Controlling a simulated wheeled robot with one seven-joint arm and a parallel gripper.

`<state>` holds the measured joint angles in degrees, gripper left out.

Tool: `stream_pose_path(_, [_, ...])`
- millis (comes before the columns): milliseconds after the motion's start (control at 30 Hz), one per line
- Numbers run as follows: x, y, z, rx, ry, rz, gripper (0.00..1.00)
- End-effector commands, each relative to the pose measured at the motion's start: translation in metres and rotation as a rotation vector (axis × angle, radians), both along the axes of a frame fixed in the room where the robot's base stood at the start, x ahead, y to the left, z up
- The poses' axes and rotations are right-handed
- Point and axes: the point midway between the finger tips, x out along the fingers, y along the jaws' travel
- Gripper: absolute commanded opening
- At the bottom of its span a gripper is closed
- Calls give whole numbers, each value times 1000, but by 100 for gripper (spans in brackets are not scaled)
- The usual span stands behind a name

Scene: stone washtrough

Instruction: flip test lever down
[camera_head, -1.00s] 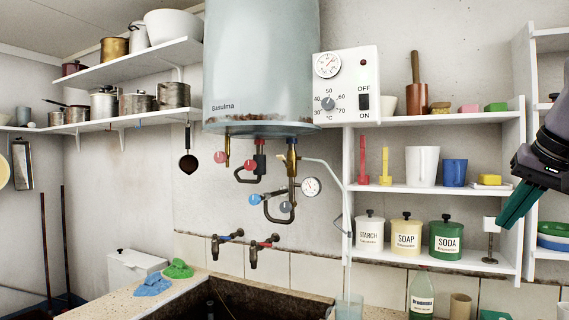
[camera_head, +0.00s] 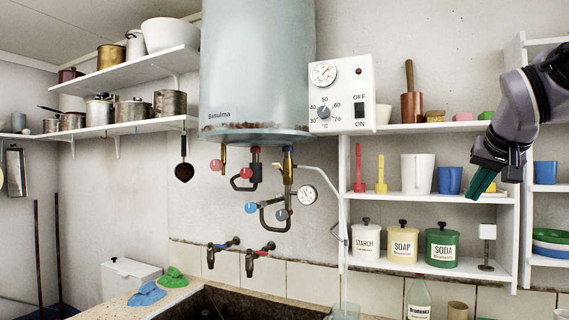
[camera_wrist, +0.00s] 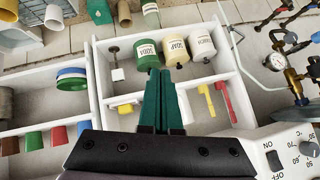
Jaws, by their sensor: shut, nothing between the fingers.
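The pipework under the water heater (camera_head: 257,75) carries a red knob (camera_head: 216,164), a second red knob (camera_head: 246,173), a blue knob (camera_head: 251,207), a grey knob (camera_head: 282,214) and a round gauge (camera_head: 307,195). I cannot tell which part is the test lever. The gauge also shows at the upper right of the wrist view (camera_wrist: 276,62). My gripper (camera_head: 481,190) is shut and empty, its green fingers pointing down and left in front of the right shelf. It is well to the right of the pipework. In the wrist view the fingers (camera_wrist: 164,78) overlap the shelf.
A white control box (camera_head: 341,92) stands between the heater and my gripper. The shelf (camera_head: 400,190) holds a white mug (camera_head: 417,173), a blue cup (camera_head: 450,180) and several jars. Two taps (camera_head: 232,245) sit above the stone trough (camera_head: 183,297).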

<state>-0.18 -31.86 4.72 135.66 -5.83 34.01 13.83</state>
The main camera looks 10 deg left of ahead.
Motion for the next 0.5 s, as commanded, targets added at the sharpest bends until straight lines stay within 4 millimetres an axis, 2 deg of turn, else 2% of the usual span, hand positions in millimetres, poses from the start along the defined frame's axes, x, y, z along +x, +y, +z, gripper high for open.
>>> stream_pose_path(33, [24,5,8,-18,-38,8,0])
stream_pose_path(100, [55,13,21,-34,-105,20,0])
stream_pose_path(267, [122,44,48,-41,-258,79,0])
stream_pose_path(400, [175,83,68,-9,-387,159,0])
stream_pose_path(500, [207,115,79,31,-471,230,0])
